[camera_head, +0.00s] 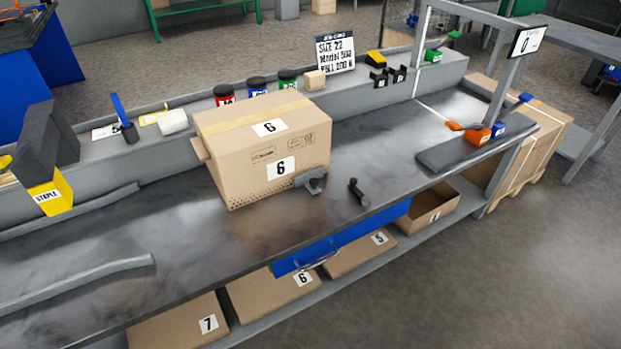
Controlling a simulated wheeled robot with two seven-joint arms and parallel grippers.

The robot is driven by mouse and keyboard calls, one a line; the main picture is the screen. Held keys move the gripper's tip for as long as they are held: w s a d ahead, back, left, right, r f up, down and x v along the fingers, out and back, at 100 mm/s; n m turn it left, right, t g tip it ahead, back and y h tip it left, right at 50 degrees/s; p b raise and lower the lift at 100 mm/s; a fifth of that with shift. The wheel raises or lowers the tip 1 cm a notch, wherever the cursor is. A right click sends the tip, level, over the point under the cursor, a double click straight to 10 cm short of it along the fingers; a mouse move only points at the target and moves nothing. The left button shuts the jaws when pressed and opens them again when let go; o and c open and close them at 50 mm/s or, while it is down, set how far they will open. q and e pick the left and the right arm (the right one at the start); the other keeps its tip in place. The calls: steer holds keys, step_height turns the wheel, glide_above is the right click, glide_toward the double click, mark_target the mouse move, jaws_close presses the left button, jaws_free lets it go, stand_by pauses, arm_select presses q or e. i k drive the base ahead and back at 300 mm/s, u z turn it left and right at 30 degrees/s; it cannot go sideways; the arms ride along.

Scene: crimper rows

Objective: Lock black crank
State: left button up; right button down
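A small black crank (358,192) stands at the front part of the grey workbench (250,235), right of the cardboard box. It has a short arm with a knob at its upper end. Whether it is locked cannot be told from this view. A dark grey bracket-like part (311,181) is just left of it, against the lower right front of the box. Neither of my grippers shows in this view.
A large cardboard box (225,165) marked 6 sits on the bench. Lidded jars, a sign (335,53) and black holders line the back ledge. A blue drawer (340,238) is below the front edge. Orange and blue blocks stand on a dark plate (465,150) at right.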

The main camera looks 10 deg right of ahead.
mark_target(366, 201)
steer(key=z, duration=0.75)
steer(key=i, duration=0.2)
steer(key=u, duration=0.05)
